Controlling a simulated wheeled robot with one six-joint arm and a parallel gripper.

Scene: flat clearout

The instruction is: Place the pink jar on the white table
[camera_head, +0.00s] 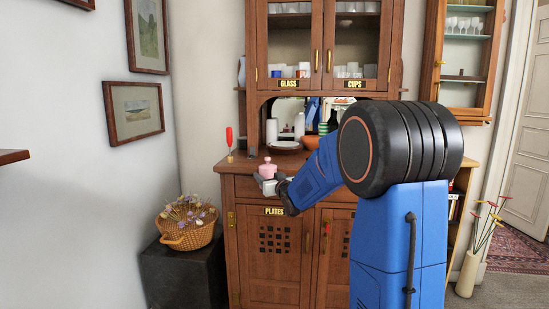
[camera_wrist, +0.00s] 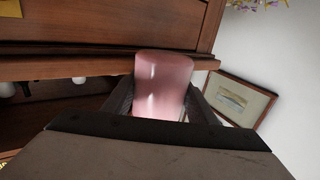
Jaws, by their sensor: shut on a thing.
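The pink jar (camera_head: 267,169) is in front of the wooden cabinet at counter height in the head view. My gripper (camera_head: 272,184) is shut on it. In the wrist view the pink jar (camera_wrist: 163,84) stands between the two dark fingers of my gripper (camera_wrist: 162,100), close to the cabinet's wood. Whether the jar touches the counter is not clear. No white table shows in either view.
The wooden cabinet (camera_head: 275,245) has a counter with a red-handled tool (camera_head: 229,143), a bowl (camera_head: 285,146) and bottles. A flower basket (camera_head: 188,226) sits on a dark stand (camera_head: 180,272) at left. A vase (camera_head: 467,273) stands at right, by an open doorway.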

